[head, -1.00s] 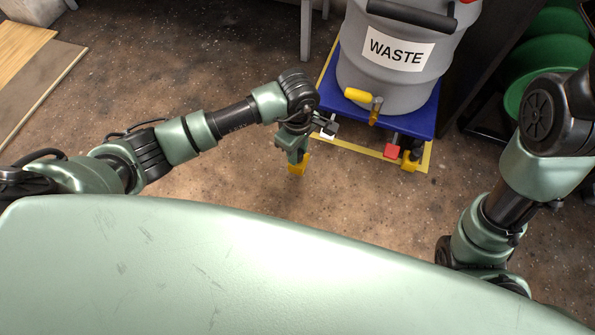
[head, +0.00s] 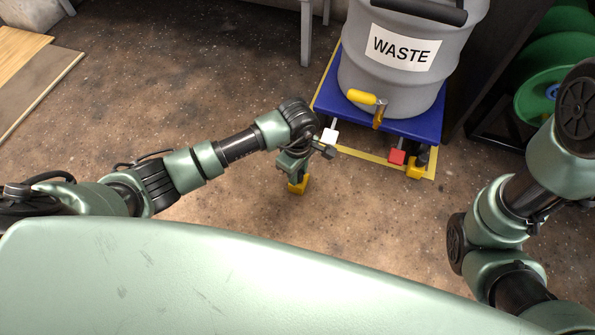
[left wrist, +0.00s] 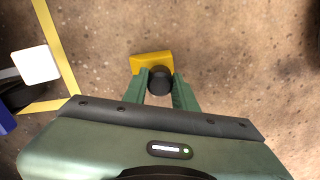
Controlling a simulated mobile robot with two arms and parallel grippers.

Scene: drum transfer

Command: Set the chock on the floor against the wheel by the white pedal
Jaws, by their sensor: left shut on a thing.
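A yellow chock (head: 297,186) is in my left gripper (head: 295,170). In the left wrist view, the green fingers of the left gripper (left wrist: 159,92) close on a black knob at the chock (left wrist: 150,62). The chock is in front of the blue cart, apart from it; its height over the floor is hard to tell. The white pedal (head: 330,136) sticks out at the cart's near left corner, and also shows at the left of the left wrist view (left wrist: 36,64). The wheel by it is mostly hidden in the head view. My right gripper is out of view.
The blue cart (head: 400,127) carries a grey WASTE drum (head: 390,85) with a yellow-handled tap (head: 362,97). A red pedal (head: 397,157) and another yellow chock (head: 415,171) are at its near right corner. Yellow tape outlines the cart. The floor in front is clear.

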